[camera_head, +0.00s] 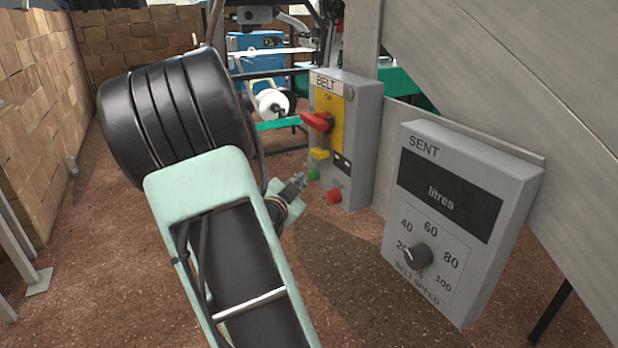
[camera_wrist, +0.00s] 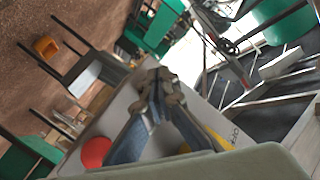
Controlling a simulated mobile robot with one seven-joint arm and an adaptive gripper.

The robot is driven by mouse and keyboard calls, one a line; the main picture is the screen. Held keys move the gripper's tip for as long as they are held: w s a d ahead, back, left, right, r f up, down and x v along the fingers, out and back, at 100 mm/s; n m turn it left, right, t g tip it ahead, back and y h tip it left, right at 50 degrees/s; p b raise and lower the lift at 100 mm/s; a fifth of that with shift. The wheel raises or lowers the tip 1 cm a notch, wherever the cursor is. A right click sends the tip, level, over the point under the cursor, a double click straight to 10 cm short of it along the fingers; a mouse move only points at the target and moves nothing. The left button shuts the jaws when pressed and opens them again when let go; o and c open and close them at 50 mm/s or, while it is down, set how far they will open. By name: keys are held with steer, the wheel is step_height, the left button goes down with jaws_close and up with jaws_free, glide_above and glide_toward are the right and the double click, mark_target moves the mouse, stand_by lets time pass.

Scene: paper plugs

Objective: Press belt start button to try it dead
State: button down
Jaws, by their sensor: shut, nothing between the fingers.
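The grey belt box (camera_head: 356,140), labelled BELT, stands right of centre in the head view. It carries a green button (camera_head: 313,174) low on its front and a red button (camera_head: 334,196) lower right of it. A red rotary handle (camera_head: 316,121) sits on a yellow plate (camera_head: 329,105) above. My gripper (camera_head: 301,178) is shut and empty, with its tips just left of the green button; I cannot tell whether they touch. In the wrist view, my gripper (camera_wrist: 158,80) lies across the box face (camera_wrist: 122,118) beside the red button (camera_wrist: 96,152); the green button is hidden there.
A second grey box (camera_head: 456,215), marked SENT and BELT SPEED with a black knob (camera_head: 418,256), stands close at the right. A sloping grey beam (camera_head: 500,70) runs above it. A yellow piece (camera_head: 319,153) sits above the green button. Brown floor (camera_head: 110,260) is open at the left.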

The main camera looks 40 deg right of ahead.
steer(key=shift+s+d, duration=0.15)
steer(key=shift+d, duration=0.35)
steer(key=shift+a, duration=0.1)
stand_by(0.5)
steer(key=shift+w+a, duration=0.25)
steer(key=shift+a, duration=0.6)
steer(key=a, duration=0.2)
steer(key=w+a+p, duration=0.1)
steer(key=a, duration=0.2)
steer(key=shift+w, duration=0.1)
stand_by(0.7)
